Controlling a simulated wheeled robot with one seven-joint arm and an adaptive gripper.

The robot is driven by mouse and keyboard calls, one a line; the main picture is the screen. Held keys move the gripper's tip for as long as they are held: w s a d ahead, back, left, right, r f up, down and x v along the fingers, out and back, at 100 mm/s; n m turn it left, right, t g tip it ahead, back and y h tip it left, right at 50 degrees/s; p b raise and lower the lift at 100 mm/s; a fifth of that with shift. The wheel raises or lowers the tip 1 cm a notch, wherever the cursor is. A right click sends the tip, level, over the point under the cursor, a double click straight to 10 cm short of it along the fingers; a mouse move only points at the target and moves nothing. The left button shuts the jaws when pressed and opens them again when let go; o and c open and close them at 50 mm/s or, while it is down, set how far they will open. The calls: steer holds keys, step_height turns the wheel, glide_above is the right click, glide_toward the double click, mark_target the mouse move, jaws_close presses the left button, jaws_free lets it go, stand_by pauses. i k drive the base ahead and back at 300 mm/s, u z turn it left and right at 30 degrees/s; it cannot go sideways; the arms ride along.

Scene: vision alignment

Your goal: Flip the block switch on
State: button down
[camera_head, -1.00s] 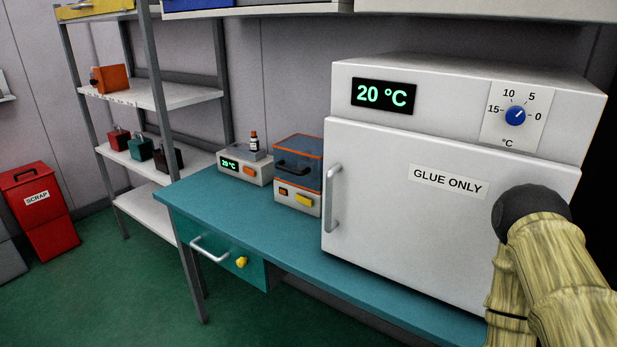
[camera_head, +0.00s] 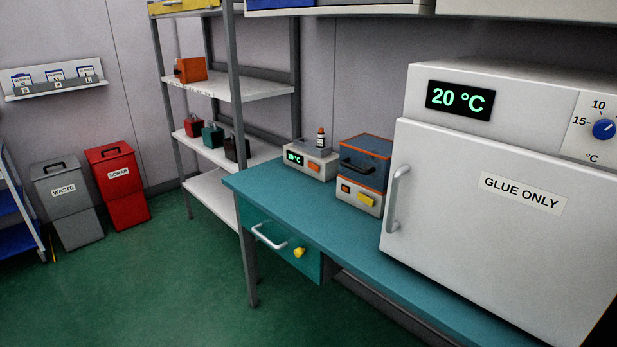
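A small white heating unit (camera_head: 325,176) stands at the far left end of the teal bench, with a green "20 °C" display (camera_head: 294,158) on its front. An orange switch (camera_head: 314,167) sits right of that display; whether it is on or off is too small to tell. My gripper is out of view.
Right of it are an orange-rimmed box with a dark lid (camera_head: 366,162) and a white "GLUE ONLY" cabinet (camera_head: 460,220). The teal bench (camera_head: 330,223) has a handled drawer (camera_head: 281,248). Shelves (camera_head: 250,88) and bins (camera_head: 118,188) stand left; green floor (camera_head: 150,290) is clear.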

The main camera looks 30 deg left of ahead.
mark_target(314, 167)
steer(key=k, duration=0.55)
steer(key=u, duration=1.2)
steer(key=i, duration=0.15)
steer(key=u, duration=0.1)
